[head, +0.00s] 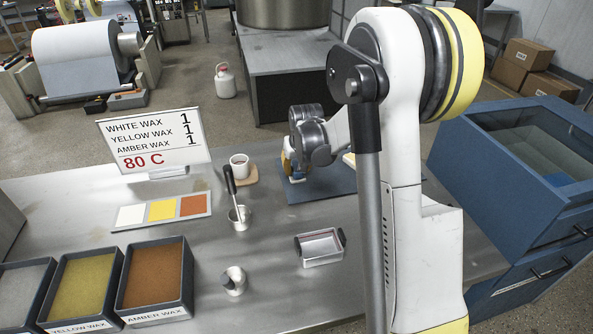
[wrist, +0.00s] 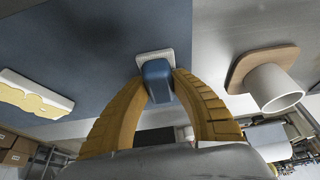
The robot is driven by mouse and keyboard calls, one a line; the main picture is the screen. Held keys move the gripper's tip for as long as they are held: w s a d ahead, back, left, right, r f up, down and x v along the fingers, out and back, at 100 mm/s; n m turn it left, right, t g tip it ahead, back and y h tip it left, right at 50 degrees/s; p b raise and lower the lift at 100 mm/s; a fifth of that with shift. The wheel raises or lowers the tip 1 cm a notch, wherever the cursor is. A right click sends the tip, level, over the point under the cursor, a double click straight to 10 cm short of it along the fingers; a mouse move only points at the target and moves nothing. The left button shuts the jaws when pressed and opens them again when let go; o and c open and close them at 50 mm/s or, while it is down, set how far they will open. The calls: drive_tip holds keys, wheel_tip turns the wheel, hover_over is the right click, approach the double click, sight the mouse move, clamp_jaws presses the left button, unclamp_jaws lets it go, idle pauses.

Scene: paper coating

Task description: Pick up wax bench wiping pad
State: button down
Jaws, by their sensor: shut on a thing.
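The wax bench wiping pad (wrist: 157,82) has a blue block-like grip on a white base. It is over the blue mat (wrist: 75,60), near the mat's edge in the wrist view. My gripper (wrist: 160,86) has its two yellow fingers shut on the sides of the blue grip. In the head view my gripper (head: 289,160) is at the left part of the blue mat (head: 325,183), with the pad's white base (head: 297,179) just under it. I cannot tell whether the base touches the mat. Part of the pad is hidden by the fingers.
A white cup (head: 239,165) stands on a brown coaster left of the mat. A white block with a yellow layer (wrist: 33,95) lies on the mat. A metal pot with a dark handle (head: 239,216), a small metal tray (head: 320,248) and wax bins (head: 155,275) are nearer.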

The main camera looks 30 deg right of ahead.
drive_tip(key=shift+r+p, duration=0.35)
drive_tip(key=shift+r, duration=0.25)
drive_tip(key=r, duration=0.1)
drive_tip(key=r+p, duration=0.1)
drive_tip(key=d+r+p, duration=0.1)
drive_tip(key=r, duration=0.1)
drive_tip(key=shift+s, duration=0.25)
drive_tip(key=s+d+r+p, duration=0.3)
drive_tip(key=s+d+r, duration=0.1)
drive_tip(key=d, duration=0.5)
drive_tip(key=shift+d+r+p, duration=0.3)
drive_tip(key=shift+d+r, duration=0.05)
drive_tip(key=shift+r, duration=0.55)
drive_tip(key=shift+s, duration=0.1)
drive_tip(key=c, duration=1.7)
unclamp_jaws()
drive_tip(key=shift+c, duration=0.2)
clamp_jaws()
